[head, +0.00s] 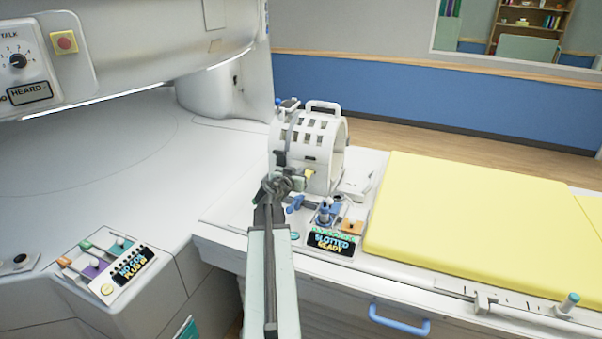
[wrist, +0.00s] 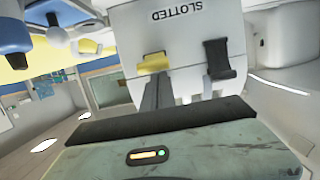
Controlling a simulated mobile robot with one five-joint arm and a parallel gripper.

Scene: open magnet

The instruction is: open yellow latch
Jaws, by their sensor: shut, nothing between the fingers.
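The yellow latch (head: 309,174) is a small yellow tab low on the front of the white slotted coil housing (head: 325,152). In the wrist view the latch (wrist: 153,63) lies just beyond the fingertips, below the word SLOTTED, which appears upside down. My gripper (head: 298,182) is shut and empty, right at the latch. In the wrist view its dark fingers (wrist: 154,88) end at the latch's lower edge; I cannot tell whether they touch it. A dark latch (wrist: 217,58) sits to the right of the yellow one in that view. My arm hides part of the housing's base.
A panel (head: 332,243) with a blue knob and a SLOTTED READY display stands right of my arm. A yellow pad (head: 465,215) covers the table to the right. A control box (head: 105,270) with sliders is at the lower left. The large white machine (head: 130,50) fills the upper left.

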